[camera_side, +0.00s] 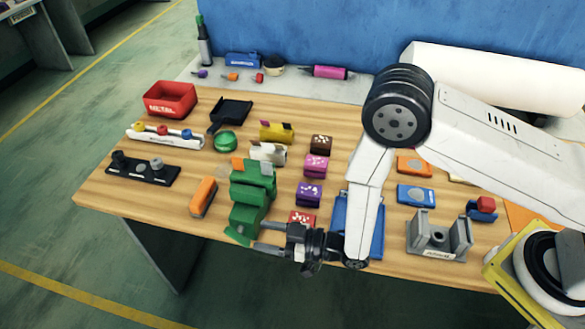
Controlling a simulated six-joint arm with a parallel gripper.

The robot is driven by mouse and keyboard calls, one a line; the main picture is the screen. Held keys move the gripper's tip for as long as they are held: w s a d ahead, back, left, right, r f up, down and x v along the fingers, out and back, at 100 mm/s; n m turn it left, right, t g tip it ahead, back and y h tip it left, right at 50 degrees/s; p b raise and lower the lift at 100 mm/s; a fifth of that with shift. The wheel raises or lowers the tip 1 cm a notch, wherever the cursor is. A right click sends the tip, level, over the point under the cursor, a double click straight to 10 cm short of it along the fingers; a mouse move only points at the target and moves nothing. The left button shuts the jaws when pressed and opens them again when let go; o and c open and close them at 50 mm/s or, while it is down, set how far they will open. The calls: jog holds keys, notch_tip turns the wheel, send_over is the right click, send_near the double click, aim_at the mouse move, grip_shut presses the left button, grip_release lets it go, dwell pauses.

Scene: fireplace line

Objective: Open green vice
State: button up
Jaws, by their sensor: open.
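The green vice (250,190) stands near the front edge of the wooden table, left of my gripper. Its blocky green body shows, with a lower green part reaching toward the table's front edge. My gripper (262,239) is at the vice's lower front end, with its dark wrist to the right. Its fingers are open and point left, one above the other in the picture, close to the vice's front end. I cannot tell whether they touch it. The vice's handle is not clear to see, and I cannot tell how far apart its jaws are.
An orange block (203,197) lies left of the vice. Small patterned boxes (308,194) stand in a column to its right, and a blue tray (358,225) lies behind my arm. A grey holder (438,236) stands at the right. The table's left front corner is bare.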

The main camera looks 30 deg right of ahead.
notch_tip(320, 180, up, 6)
jog(key=w+a+g+h, duration=0.1)
jog(key=g+h, duration=0.6)
jog(key=shift+w+a+r+h, duration=0.15)
jog(key=shift+w+r+h, duration=0.05)
jog(key=shift+w+h, duration=0.1)
dwell(1.5)
